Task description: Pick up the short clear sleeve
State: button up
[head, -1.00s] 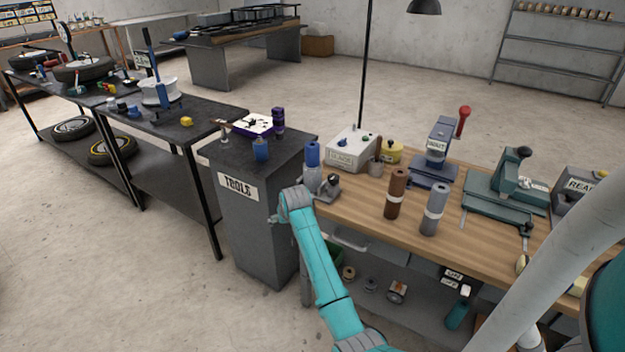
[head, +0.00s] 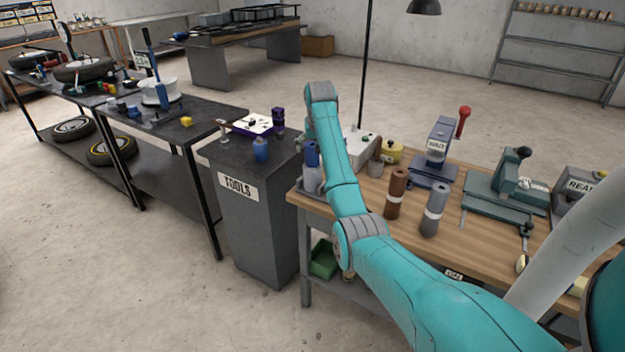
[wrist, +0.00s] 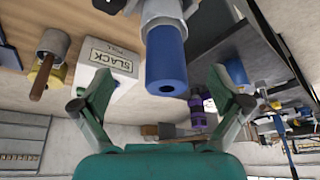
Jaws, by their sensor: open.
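I cannot pick out the short clear sleeve with certainty in either view. The wrist picture appears upside down. There my gripper (wrist: 160,104) is open, its two fingers wide apart. A blue cylinder (wrist: 167,62) shows between and beyond them, standing on a pale grey holder (wrist: 163,10). I see no contact. In the head view the same blue cylinder (head: 312,154) and grey holder (head: 313,180) stand at the workbench's left end, beside my raised arm. My gripper is hidden in the head view.
The wooden workbench (head: 465,240) carries a brown cylinder (head: 396,190), a grey one (head: 434,208), a pale box (head: 360,145) and teal machines. The dark tools cabinet (head: 265,230) stands to the left, with a blue bottle (head: 261,149) and a purple one (head: 278,120) on top.

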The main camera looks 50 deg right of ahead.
aim_at(313, 162)
jog(key=shift+a+x, duration=0.2)
jog(key=shift+x, duration=1.8)
jog(key=shift+a+x, duration=0.25)
jog(key=shift+x, duration=1.75)
jog(key=shift+f, duration=0.15)
jog(key=c, duration=1.5)
